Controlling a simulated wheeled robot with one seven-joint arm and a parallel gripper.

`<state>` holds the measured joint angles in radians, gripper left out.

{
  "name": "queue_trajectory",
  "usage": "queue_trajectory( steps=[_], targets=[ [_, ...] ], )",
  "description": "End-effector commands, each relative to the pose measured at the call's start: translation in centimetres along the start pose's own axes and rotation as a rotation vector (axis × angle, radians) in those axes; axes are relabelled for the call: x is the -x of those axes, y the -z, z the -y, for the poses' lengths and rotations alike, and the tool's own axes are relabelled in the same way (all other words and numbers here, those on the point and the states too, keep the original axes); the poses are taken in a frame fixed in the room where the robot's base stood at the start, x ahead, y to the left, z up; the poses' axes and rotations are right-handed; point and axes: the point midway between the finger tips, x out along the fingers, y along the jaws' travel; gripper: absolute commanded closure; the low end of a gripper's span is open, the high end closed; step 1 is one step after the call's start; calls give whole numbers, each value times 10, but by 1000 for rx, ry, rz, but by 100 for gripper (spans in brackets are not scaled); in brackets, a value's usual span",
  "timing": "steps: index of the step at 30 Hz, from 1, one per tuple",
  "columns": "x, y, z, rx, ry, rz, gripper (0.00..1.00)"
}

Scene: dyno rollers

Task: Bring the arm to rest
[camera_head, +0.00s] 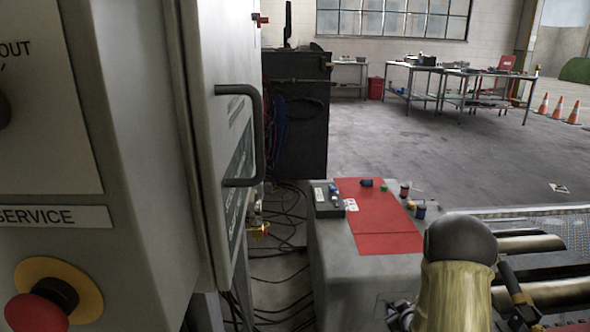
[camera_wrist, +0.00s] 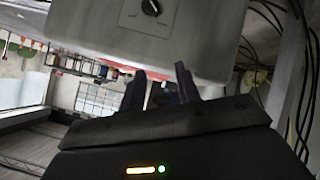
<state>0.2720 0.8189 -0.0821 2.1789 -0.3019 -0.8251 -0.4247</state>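My gripper (camera_wrist: 159,72) shows in the wrist view with its two dark fingers apart and nothing between them. A pale grey box-like body with a black knob (camera_wrist: 151,7) is beyond the fingertips; I cannot tell the distance. In the head view my arm (camera_head: 458,285) shows at the lower right, with a dark rounded joint and a yellowish link. It is beside the grey block and in front of the rollers. My gripper's fingers cannot be made out in the head view.
A cabinet with a black handle (camera_head: 258,135) and a red emergency button (camera_head: 38,312) fills the left. A grey block (camera_head: 335,265) carries a red mat (camera_head: 385,242), a black box (camera_head: 328,200) and small items. Metal rollers (camera_head: 545,292) lie right. Cables (camera_head: 283,285) cross the floor.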

Motion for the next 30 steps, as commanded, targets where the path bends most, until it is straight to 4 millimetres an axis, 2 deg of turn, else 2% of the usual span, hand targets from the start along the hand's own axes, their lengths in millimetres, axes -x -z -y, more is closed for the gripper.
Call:
queue_trajectory(
  steps=[1,3,8,12,18,21,30],
  targets=[
    [16,15,2,-22,13,28,67],
    [36,26,8,-61,35,82,67],
    [86,45,24,-151,84,206,67],
    [137,57,43,-228,127,315,67],
    [210,61,72,-327,183,469,67],
    [240,60,83,-364,204,530,67],
    [312,52,111,-437,251,675,67]
  ],
)
